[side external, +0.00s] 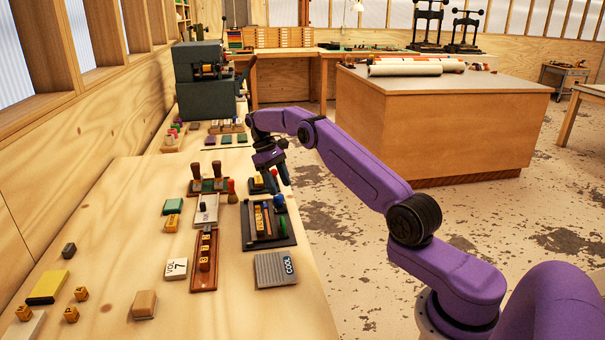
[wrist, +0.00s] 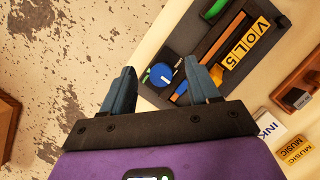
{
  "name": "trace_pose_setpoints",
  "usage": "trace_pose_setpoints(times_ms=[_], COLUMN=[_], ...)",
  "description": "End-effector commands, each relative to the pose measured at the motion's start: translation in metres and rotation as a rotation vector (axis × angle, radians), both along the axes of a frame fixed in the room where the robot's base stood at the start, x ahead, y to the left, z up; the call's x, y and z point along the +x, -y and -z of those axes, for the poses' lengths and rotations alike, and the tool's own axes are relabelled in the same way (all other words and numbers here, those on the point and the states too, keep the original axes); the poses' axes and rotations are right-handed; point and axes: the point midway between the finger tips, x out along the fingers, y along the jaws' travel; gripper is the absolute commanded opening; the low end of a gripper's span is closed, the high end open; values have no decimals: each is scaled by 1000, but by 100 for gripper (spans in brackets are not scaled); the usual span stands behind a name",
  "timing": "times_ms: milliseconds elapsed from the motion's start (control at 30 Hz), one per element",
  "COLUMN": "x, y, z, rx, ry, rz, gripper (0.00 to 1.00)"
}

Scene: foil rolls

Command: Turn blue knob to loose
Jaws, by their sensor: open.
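The blue knob (wrist: 161,76) sits at one end of a dark tray (wrist: 182,44) in the wrist view. It is round, with a small light mark and a green spot beside it. In the side external view the blue knob (side external: 279,199) shows just below the fingers, on the far right part of the tray (side external: 285,240). My gripper (side external: 278,183) is open and empty above the knob. In the wrist view my gripper (wrist: 159,68) has its two blue-grey fingers apart, one on each side of the knob. I cannot tell whether they touch it. No "loose" label is readable.
The tray also holds yellow letter tiles (wrist: 246,44), an orange strip (wrist: 181,93) and a green piece (wrist: 214,9). The table edge is close on the right.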

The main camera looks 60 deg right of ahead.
Motion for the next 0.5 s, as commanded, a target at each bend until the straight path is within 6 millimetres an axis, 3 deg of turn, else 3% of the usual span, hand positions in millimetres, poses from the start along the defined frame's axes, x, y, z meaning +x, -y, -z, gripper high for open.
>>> trace_pose_setpoints(times_ms=[500], x=[-32], y=[-11], z=[-40], rx=[0], ry=[2], rz=[1], gripper=[60])
